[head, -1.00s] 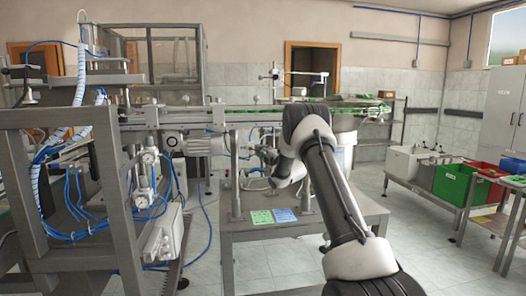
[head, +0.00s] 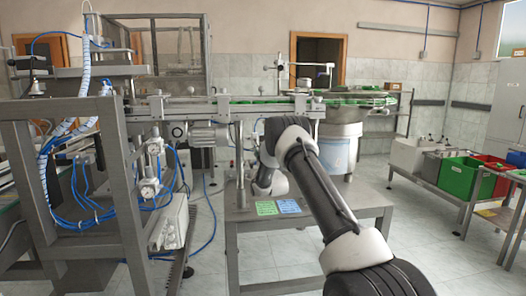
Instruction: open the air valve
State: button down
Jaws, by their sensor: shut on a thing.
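My arm reaches forward over the grey metal table (head: 330,205), and its wrist is bent down above the table's left half. My gripper is hidden behind my own wrist, so its fingers and anything between them do not show. A pneumatic unit with round gauges (head: 150,188) and blue hoses hangs on the machine frame to the left, apart from my arm. I cannot make out which part is the air valve; it may be hidden behind my arm.
A green card (head: 266,208) and a blue card (head: 288,206) lie on the table. A conveyor (head: 215,108) runs behind it, with a metal drum (head: 340,145) at right. Green (head: 456,177) and red (head: 488,180) bins stand farther right. Floor between table and bins is clear.

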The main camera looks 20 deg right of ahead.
jog(key=shift+a+f+m+h, duration=0.2)
jog(key=shift+m+h, duration=0.2)
jog(key=shift+m, duration=0.3)
jog(key=c, duration=1.1)
grip_release()
jog(key=shift+c, duration=0.2)
jog(key=v, duration=1.2)
